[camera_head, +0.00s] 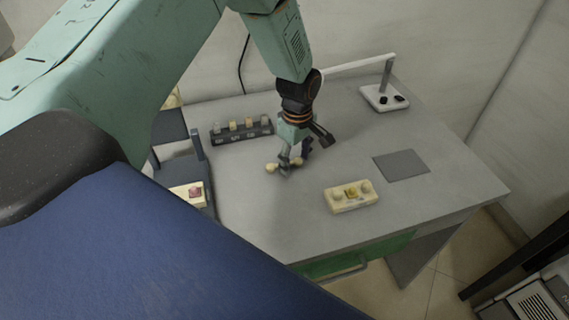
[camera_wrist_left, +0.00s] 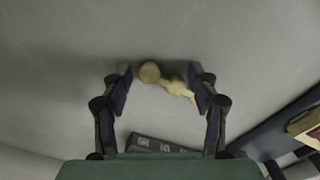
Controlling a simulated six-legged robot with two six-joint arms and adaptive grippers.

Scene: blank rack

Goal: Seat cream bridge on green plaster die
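The cream bridge (camera_head: 271,168) is a small piece with rounded ends, low at the grey table top below my left gripper (camera_head: 291,166). In the left wrist view the bridge (camera_wrist_left: 178,86) lies between the two spread fingers of my left gripper (camera_wrist_left: 163,84). Its right end is close to the right finger; I cannot tell whether they touch. A small gap shows at the left finger. A cream block (camera_head: 352,204) to the right carries rounded knobs and a yellow-green piece (camera_head: 351,190) in the middle, perhaps the green plaster die. My right gripper is not in view.
A dark rack (camera_head: 241,137) with several pale blanks stands behind the gripper. A grey pad (camera_head: 401,165) lies at the right. A white lamp base (camera_head: 383,98) stands at the back. A block with a pink piece (camera_head: 195,191) is at the left.

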